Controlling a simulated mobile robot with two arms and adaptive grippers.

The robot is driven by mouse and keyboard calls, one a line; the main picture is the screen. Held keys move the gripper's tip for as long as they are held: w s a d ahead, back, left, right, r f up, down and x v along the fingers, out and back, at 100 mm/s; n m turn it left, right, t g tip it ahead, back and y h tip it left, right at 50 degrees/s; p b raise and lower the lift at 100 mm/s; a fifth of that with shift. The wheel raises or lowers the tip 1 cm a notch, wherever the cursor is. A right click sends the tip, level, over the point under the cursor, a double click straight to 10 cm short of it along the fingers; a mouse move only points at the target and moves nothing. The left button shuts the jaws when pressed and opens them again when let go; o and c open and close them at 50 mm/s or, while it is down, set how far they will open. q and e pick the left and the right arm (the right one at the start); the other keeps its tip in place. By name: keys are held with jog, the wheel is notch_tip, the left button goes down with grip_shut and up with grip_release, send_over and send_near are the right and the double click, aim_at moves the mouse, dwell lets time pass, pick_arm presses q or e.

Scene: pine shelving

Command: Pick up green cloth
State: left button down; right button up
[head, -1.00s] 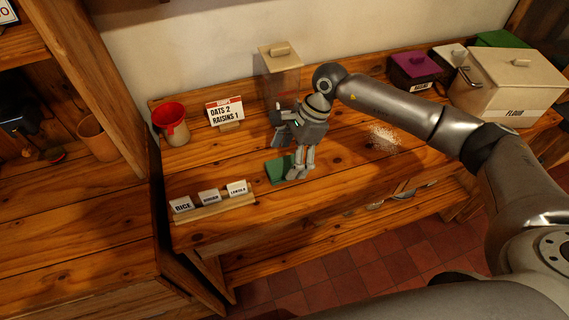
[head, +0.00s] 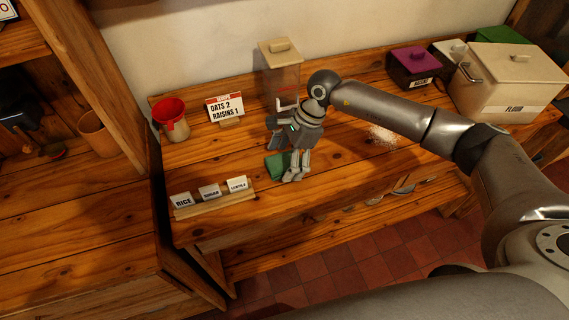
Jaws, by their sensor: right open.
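The green cloth (head: 276,167) is a small folded piece lying on the wooden counter, left of centre in the head view. My right gripper (head: 292,172) is open, with its fingers pointing down at the right side of the cloth. The fingers hide part of the cloth's right edge, and I cannot tell whether they touch it. My left gripper is not in view.
A rack of label cards (head: 211,198) stands front left of the cloth. A recipe sign (head: 225,111) and a jug with a red funnel (head: 172,121) stand behind. A clear canister (head: 282,75) is behind my gripper. White spill (head: 382,135) and a flour bin (head: 507,85) are right.

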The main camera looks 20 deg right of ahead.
jog(key=shift+c, duration=0.4)
jog(key=shift+f, duration=0.1)
jog(key=c, duration=0.9)
